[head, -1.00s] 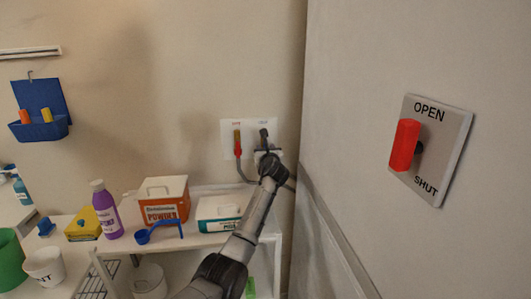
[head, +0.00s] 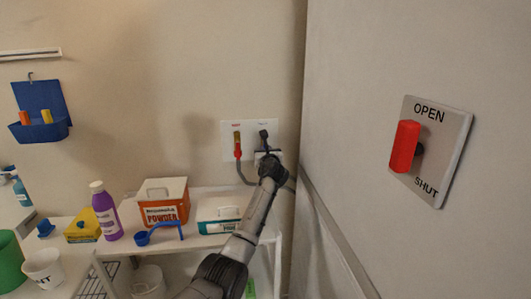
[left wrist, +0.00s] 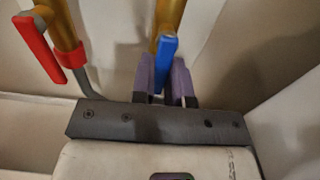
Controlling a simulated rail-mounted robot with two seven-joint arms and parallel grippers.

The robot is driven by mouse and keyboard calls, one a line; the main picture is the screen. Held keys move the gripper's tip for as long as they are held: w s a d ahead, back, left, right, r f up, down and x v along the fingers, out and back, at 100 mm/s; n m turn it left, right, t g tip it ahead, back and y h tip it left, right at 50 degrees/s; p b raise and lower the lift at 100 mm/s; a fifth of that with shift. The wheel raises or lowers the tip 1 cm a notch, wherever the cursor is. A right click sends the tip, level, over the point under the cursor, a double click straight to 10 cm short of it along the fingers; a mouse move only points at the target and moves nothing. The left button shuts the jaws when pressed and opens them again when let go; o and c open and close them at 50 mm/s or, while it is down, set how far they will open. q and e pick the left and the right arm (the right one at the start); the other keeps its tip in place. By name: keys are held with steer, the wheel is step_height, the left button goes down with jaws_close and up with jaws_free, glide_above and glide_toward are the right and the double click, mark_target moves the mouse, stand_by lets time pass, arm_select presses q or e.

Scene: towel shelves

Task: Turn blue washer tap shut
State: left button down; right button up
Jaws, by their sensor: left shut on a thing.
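The blue tap handle (left wrist: 166,62) shows in the left wrist view, in front of a brass pipe. My left gripper (left wrist: 164,78) has its two purple fingers on either side of the handle and is shut on it. In the head view my left gripper (head: 266,156) is at the wall plate (head: 228,128), and it hides the blue handle there. The red tap (head: 237,150) is just left of it; in the left wrist view its red handle (left wrist: 38,48) is at the upper left. My right gripper is not in view.
A large panel with a red OPEN/SHUT lever (head: 405,147) stands close on the right. Below the taps, a shelf holds an orange powder box (head: 165,205), a blue-and-white box (head: 220,220), a blue scoop (head: 150,236) and a purple bottle (head: 106,215).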

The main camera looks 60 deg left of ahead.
arm_select(q)
steer(key=w+r+n, duration=0.1)
steer(key=n, duration=0.5)
steer(key=w+d+r+n+p, duration=0.1)
steer(key=n, duration=0.5)
steer(key=r+n+p, duration=0.1)
steer(key=n, duration=0.4)
steer(key=shift+w+d+n, duration=0.15)
steer(key=shift+w+n, duration=0.25)
steer(key=shift+r, duration=0.1)
stand_by(0.5)
steer(key=c, duration=1.1)
jaws_free()
steer(key=shift+d, duration=0.15)
